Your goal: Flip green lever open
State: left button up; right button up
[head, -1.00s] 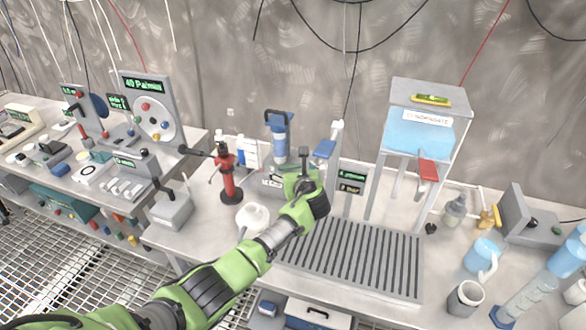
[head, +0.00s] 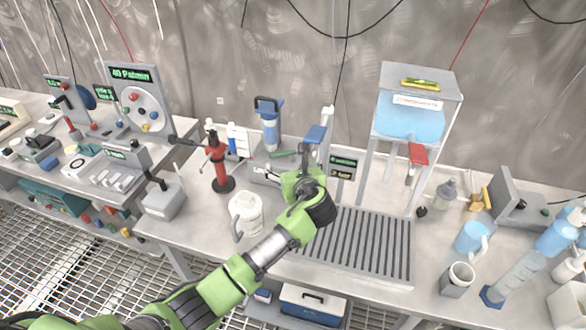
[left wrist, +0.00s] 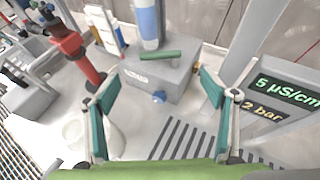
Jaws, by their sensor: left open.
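The green lever (head: 283,153) lies roughly flat across the top of a small grey box (head: 262,174), beside a blue filter cylinder (head: 269,128). In the left wrist view the lever (left wrist: 160,55) shows as a short horizontal green bar on the box (left wrist: 170,75). My left gripper (head: 306,172) is in front and to the right of the lever in the head view. In the left wrist view my left gripper (left wrist: 155,85) is open, its two teal fingers spread either side of the box's image, with nothing between them. It appears apart from the lever. My right gripper is out of view.
A red pump (head: 218,163) and a white jug (head: 245,214) stand to the left. A slotted drain grate (head: 360,245) lies in front.

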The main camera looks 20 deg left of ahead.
pick_arm(q)
jog(key=shift+v, duration=1.4)
